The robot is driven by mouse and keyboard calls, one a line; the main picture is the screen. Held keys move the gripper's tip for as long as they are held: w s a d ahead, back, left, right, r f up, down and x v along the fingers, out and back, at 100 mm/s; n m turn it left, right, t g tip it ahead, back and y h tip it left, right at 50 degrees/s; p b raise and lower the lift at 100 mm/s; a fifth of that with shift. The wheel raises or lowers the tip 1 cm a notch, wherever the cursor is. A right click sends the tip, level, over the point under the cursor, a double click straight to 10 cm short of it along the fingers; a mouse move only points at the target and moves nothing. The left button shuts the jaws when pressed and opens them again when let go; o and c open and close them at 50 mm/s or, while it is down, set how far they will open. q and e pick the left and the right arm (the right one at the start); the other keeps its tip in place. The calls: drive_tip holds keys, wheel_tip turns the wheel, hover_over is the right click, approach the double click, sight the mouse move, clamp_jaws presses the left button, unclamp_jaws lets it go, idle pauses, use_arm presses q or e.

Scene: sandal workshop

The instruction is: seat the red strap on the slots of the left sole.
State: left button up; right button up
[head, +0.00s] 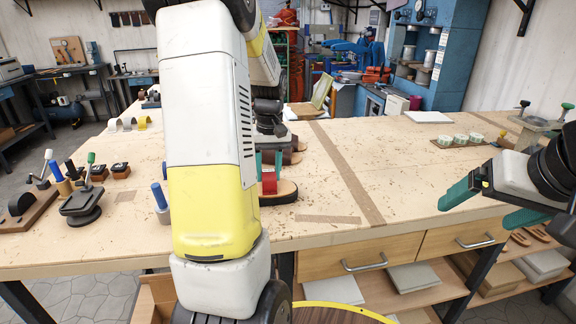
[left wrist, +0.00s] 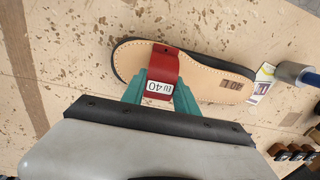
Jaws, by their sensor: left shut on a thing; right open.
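In the left wrist view, the red strap (left wrist: 164,66) is held between the teal fingers of my left gripper (left wrist: 160,92), which is shut on it. A white label with black print faces the camera. The strap lies over the tan left sole (left wrist: 212,76), which has a dark edge and a mark near one end. Whether the strap touches the slots cannot be told. In the head view, the strap (head: 269,183) shows upright at the sole (head: 285,190), partly hidden by my left arm. My right gripper (head: 476,207) is open and empty, at the right over the table's front edge.
Arched straps (head: 143,122) stand at the back left of the table (head: 340,180). Hand tools stand at the left, and a blue-handled tool (head: 159,196) is beside my left arm. A tray of small cups (head: 459,141) is at the back right. The table's middle right is clear.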

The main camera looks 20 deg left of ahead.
use_arm(q)
drive_tip(key=shift+f, duration=0.1)
drive_tip(key=o, duration=1.2)
